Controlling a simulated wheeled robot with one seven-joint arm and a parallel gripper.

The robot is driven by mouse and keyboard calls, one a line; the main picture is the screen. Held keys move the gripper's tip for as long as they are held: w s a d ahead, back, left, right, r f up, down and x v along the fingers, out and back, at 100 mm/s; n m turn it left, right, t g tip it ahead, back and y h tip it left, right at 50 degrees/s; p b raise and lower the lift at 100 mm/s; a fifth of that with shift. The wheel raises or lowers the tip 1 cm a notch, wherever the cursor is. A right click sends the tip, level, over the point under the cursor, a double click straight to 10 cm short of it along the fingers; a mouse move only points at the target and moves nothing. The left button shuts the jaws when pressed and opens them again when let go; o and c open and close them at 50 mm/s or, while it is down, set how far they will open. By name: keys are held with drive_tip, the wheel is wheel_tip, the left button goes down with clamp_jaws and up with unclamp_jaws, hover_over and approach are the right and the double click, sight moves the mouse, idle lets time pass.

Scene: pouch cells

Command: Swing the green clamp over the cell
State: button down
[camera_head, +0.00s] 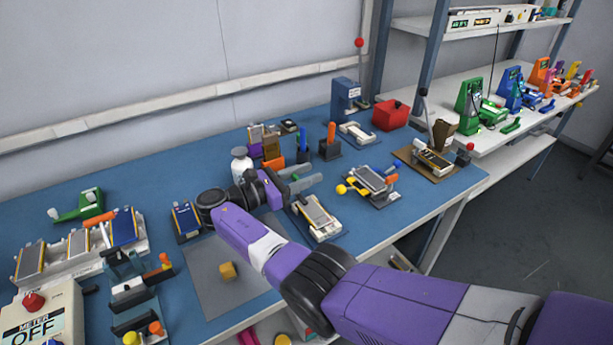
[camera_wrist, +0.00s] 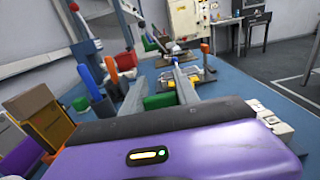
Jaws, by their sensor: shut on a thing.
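My gripper (camera_head: 306,178) is above the blue bench, just behind a pale fixture (camera_head: 328,234) that holds a flat grey cell (camera_head: 314,211). In the wrist view, my gripper's two fingers (camera_wrist: 160,86) stand apart with a green piece (camera_wrist: 159,101) between them, and they are shut on it. It looks like the green clamp's handle; its pivot and lower part are hidden by the fingers and my wrist. In the head view my gripper and arm hide most of it. I cannot tell whether the clamp is over the cell.
A second fixture (camera_head: 371,184) with a yellow knob stands to the right. A white bottle (camera_head: 241,165) and several upright coloured handles (camera_head: 332,132) stand close behind my gripper. A red box (camera_head: 391,114) stands at the back.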

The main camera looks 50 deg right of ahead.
drive_tip(key=shift+r, duration=0.1)
drive_tip(key=c, duration=0.9)
unclamp_jaws()
drive_tip(key=shift+b+v, duration=1.1)
drive_tip(key=shift+v, duration=2.75)
